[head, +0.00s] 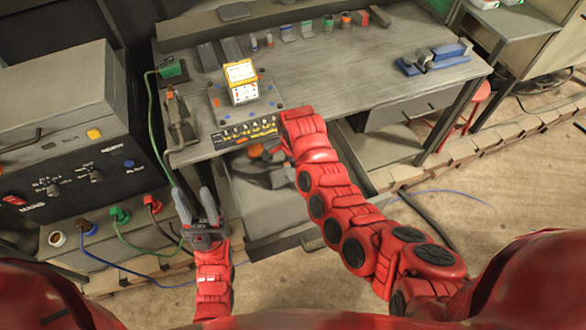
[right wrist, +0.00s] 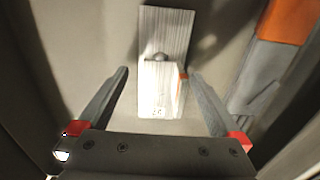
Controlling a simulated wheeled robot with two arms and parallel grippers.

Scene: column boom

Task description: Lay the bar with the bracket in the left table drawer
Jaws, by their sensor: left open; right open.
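The left table drawer (head: 250,213) is pulled open under the table's near edge. In the right wrist view a pale ribbed metal bar (right wrist: 165,20) with a small lighter block, apparently the bracket (right wrist: 158,92), lies on a grey surface that looks like the drawer floor. My right gripper (right wrist: 159,74) is open, its fingers on either side of the bar and apart from it. In the head view my right arm reaches over the drawer and the bar is hidden. My left gripper (head: 195,200) is open and empty, left of the drawer.
An orange-handled tool (right wrist: 287,20) lies right of the bar. A yellow and white device (head: 241,82) stands on the table (head: 340,80). A blue vise-like object (head: 435,58) sits at the table's right. Cables hang from the grey cabinet (head: 60,110) near my left gripper.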

